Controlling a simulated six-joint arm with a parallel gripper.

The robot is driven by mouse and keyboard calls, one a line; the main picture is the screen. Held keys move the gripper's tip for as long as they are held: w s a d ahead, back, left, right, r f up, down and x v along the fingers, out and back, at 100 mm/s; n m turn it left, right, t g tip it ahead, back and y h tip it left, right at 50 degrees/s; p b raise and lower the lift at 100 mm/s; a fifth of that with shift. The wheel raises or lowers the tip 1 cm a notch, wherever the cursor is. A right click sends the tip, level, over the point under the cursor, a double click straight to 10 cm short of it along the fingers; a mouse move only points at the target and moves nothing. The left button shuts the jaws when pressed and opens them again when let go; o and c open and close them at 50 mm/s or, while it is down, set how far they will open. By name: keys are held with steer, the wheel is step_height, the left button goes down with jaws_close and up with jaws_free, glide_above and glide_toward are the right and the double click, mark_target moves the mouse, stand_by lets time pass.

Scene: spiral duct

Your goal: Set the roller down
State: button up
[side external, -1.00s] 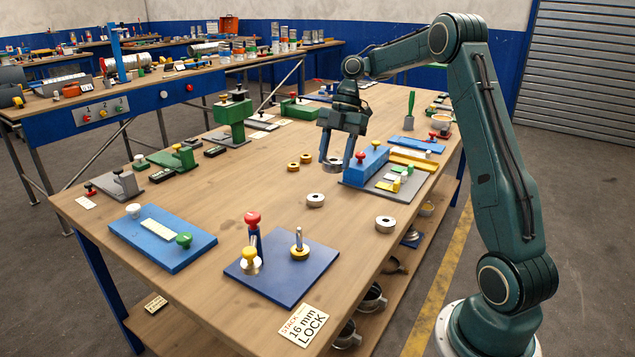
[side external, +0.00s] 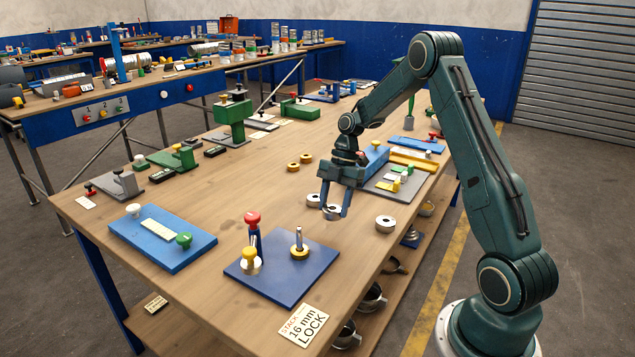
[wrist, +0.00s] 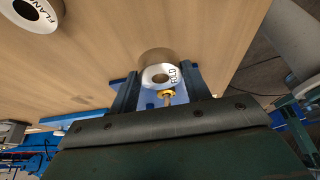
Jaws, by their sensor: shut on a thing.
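My gripper (side external: 335,212) is shut on a silver roller (side external: 331,212), above the middle of the bench. The wrist view shows this roller (wrist: 160,70) between the two fingers, with black lettering on its pale end face and a round hole. Its height over the bench is hard to tell. A blue base plate (side external: 270,282) lies at the front, with an upright peg (side external: 298,237) that has a yellow ring (side external: 299,251) around its foot. A red-knobbed post (side external: 253,218) and a yellow knob (side external: 249,254) on a silver piece stand on the same plate.
One loose silver roller (side external: 314,199) stands just left of my gripper, another (side external: 385,224) to its right. Two brass rings (side external: 299,163) lie farther back. A blue block (side external: 375,160) stands behind my gripper. A sign (side external: 304,325) marks the front edge.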

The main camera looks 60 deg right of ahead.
mark_target(333, 229)
steer(key=shift+f, duration=0.25)
steer(key=shift+f, duration=2.05)
steer(key=shift+f, duration=0.15)
steer(key=o, duration=0.9)
steer(key=v, duration=1.2)
steer(key=shift+a+r, duration=0.1)
steer(key=shift+r, duration=0.15)
